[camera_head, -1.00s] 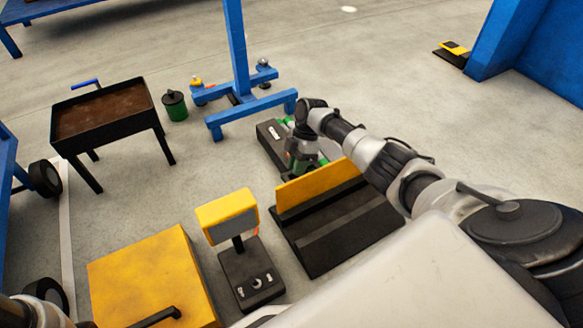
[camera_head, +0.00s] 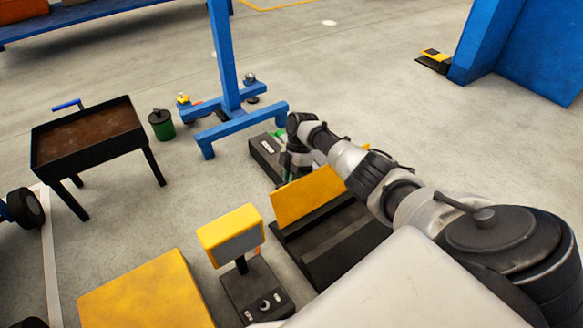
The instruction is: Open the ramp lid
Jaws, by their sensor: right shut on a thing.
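A yellow panel (camera_head: 312,193) stands up along the far side of a low black unit (camera_head: 335,241) near the middle; it looks like the ramp lid, though I cannot be sure. My right gripper (camera_head: 291,172) points down just behind the panel's upper left edge. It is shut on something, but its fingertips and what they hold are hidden. My right arm covers the panel's right end. My left gripper is out of view.
A low dark box with a white label (camera_head: 264,146) and green parts lie beside my right gripper. A yellow-headed control stand (camera_head: 232,238) and a yellow box (camera_head: 145,295) stand front left. A blue post stand (camera_head: 222,60), green can (camera_head: 161,125) and black tray table (camera_head: 88,137) are farther back.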

